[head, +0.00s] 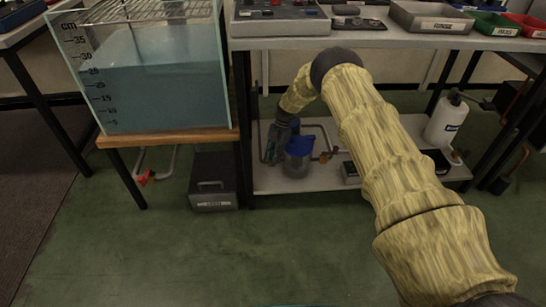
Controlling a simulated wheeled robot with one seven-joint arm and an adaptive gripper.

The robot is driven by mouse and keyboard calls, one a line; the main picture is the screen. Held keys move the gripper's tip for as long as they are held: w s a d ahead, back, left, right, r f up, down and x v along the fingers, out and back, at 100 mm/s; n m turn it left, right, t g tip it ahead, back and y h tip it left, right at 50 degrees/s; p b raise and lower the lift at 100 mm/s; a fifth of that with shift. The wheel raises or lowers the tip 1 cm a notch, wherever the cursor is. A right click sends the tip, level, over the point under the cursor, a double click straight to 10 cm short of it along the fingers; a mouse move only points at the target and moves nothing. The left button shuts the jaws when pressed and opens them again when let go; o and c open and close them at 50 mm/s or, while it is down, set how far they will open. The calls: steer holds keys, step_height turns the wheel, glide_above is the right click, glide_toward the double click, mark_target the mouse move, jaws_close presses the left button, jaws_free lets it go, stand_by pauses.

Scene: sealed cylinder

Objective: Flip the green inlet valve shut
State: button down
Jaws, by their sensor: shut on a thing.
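My arm in its pale yellow sleeve reaches down past the bench to the lower shelf. My gripper (270,152) points down just left of a clear cylinder with a blue top (299,147). The fingers are small and dark here. A small patch of green, apparently the green inlet valve (268,150), shows at the fingertips, and the gripper is shut on it. The valve's handle angle is too small and too covered to tell. A brass-coloured fitting on a grey pipe (325,156) sits right of the cylinder.
The lower shelf (275,184) is under a bench top (300,42). A water tank (150,85) on a wooden stand and a dark box (212,182) are to the left. A white bottle (445,120) stands right. Green floor in front is clear.

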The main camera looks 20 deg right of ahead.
steer(key=c, duration=1.2)
jaws_free()
steer(key=shift+d, duration=0.1)
steer(key=v, duration=0.7)
steer(key=shift+r, duration=0.15)
